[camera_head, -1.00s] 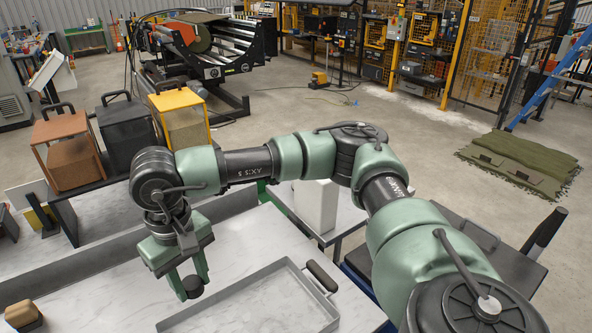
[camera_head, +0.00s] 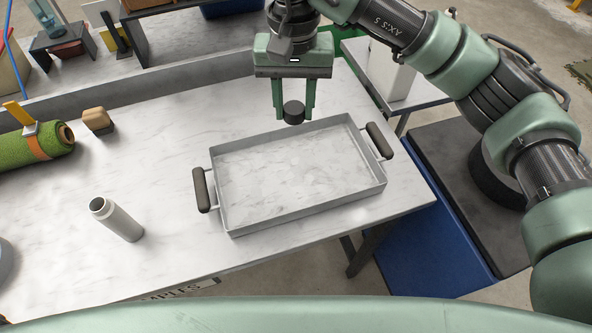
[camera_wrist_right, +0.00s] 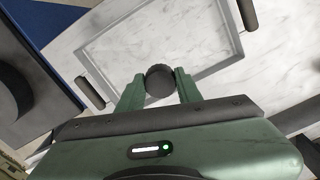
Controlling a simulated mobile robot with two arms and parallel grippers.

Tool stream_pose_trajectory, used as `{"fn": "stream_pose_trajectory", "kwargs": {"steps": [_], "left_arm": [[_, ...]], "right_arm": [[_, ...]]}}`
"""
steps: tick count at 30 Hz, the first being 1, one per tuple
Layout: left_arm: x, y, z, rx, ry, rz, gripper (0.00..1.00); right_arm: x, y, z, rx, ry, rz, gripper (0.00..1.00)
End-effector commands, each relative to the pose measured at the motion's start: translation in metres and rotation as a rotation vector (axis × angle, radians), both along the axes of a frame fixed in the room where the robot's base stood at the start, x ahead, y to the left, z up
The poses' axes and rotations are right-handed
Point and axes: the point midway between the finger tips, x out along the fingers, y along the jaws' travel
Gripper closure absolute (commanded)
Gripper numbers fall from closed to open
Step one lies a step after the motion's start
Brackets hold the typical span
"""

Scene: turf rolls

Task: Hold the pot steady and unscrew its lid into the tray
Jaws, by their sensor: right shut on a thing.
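My right gripper (camera_head: 294,112) is shut on a small black round lid (camera_head: 293,113). It holds the lid just beyond the far edge of the tray; the height above the table is hard to tell. The lid also shows between the fingers in the right wrist view (camera_wrist_right: 159,80). The tray (camera_head: 228,222) is a shallow grey rectangle with two dark handles, empty, on the marble-like table. The pot (camera_head: 122,220) is a slim light-grey cylinder with an open, lidless mouth, standing on the table left of the tray. My left gripper is not in view.
A green turf roll (camera_head: 38,148) with an orange band lies at the left, next to a tan block (camera_head: 97,121). A raised grey ledge (camera_head: 150,84) runs along the table's back. The table between pot and tray is clear.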

Motion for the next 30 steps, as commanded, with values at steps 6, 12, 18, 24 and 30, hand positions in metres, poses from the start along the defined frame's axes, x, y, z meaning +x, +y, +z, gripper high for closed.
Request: {"fn": "stream_pose_trajectory", "kwargs": {"steps": [6,12,18,24,30], "left_arm": [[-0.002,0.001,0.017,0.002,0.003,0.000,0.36],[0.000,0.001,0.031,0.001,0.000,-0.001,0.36],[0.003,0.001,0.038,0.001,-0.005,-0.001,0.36],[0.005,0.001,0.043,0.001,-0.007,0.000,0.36],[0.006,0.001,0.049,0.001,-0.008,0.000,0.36]], "right_arm": [[-0.002,-0.001,-0.053,-0.002,0.008,-0.001,1.00],[-0.003,-0.001,-0.106,-0.003,0.007,0.001,1.00],[-0.001,-0.001,-0.139,-0.001,0.003,0.000,1.00],[-0.001,-0.001,-0.159,-0.002,0.003,0.001,1.00],[-0.001,-0.001,-0.185,-0.001,0.002,0.001,1.00]]}}
